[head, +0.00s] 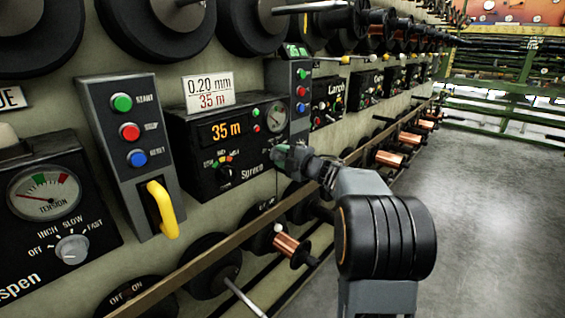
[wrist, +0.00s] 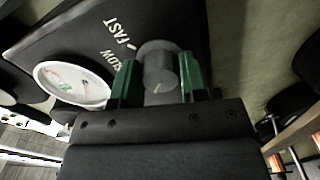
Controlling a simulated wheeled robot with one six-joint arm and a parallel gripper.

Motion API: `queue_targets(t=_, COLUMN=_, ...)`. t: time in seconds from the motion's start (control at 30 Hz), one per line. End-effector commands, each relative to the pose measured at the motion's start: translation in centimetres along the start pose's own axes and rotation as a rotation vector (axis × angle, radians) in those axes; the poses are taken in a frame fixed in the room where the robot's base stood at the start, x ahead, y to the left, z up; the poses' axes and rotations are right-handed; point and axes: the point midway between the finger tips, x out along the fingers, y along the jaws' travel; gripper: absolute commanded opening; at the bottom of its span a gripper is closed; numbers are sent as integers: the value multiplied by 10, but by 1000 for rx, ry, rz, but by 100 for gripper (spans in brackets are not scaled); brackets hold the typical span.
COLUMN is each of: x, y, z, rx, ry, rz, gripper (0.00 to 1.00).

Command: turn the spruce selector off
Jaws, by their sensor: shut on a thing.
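The Spruce unit (head: 205,142) is a black box in the middle of the head view, with an orange 35 m display and a round gauge at its right. My gripper (head: 281,154) is at the panel below that gauge and covers the selector there. In the wrist view my gripper (wrist: 160,85) has its two green fingers on either side of the grey selector knob (wrist: 158,58), shut on it. FAST and part of SLOW are readable on the panel beside the knob; OFF is not visible. I cannot tell which setting the knob points to.
A grey box (head: 120,130) with green, red and blue buttons and a yellow lever (head: 163,210) stands left of the Spruce unit. The Aspen unit (head: 60,200) is at far left. Copper spools (head: 290,245) and a rail lie below. The aisle floor (head: 480,220) at right is clear.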

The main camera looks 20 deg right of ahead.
Motion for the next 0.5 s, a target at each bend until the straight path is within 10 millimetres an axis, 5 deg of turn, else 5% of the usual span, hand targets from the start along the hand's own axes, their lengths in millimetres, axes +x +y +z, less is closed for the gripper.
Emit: queue_targets(t=0.5, x=0, y=-1, z=-1, rx=-128, ry=2, rz=-2, gripper=16)
